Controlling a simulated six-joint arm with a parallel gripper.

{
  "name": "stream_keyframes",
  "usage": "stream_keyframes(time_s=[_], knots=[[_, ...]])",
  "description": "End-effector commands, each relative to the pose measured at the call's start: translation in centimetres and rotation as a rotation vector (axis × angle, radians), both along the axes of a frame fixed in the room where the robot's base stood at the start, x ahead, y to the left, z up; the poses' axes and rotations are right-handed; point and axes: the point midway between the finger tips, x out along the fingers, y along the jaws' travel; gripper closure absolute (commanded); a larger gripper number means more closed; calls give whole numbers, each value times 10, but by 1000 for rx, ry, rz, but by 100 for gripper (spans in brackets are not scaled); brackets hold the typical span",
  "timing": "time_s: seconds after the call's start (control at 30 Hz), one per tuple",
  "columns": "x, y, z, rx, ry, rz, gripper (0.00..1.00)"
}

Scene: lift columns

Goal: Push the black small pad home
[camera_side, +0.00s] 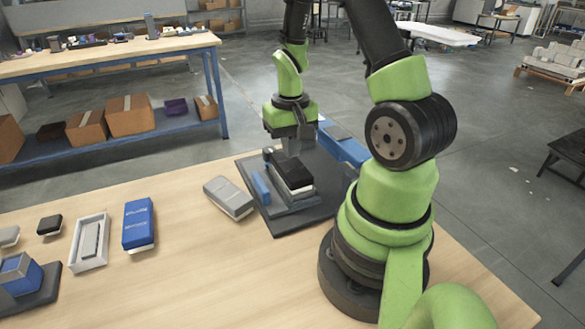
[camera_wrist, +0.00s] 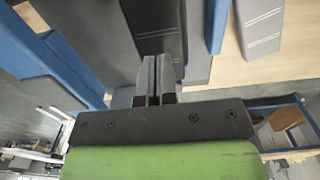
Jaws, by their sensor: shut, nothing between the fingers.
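A black pad (camera_side: 292,173) sits on a pale block in a dark fixture plate (camera_side: 300,215). My gripper (camera_side: 293,151) is above the pad, pointing down, with its fingers closed together and empty. In the side view the fingertips are close to the pad's far end; I cannot tell whether they touch it. In the wrist view the shut fingers (camera_wrist: 158,75) lie over a black surface (camera_wrist: 155,20), which looks like the pad. A smaller black-topped block (camera_side: 49,225) lies on the table at the far left.
A blue strip (camera_side: 260,187) stands left of the pad, and a blue block (camera_side: 342,148) lies behind it. A grey block (camera_side: 228,197), a blue block (camera_side: 138,224) and a white tray (camera_side: 75,257) lie further left. Bare table is in front.

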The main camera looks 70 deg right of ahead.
Motion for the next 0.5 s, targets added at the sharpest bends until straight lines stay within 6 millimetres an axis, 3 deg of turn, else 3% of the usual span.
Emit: stream_keyframes(time_s=[0.5], knots=[[0,0,-6,1,1,0,100]])
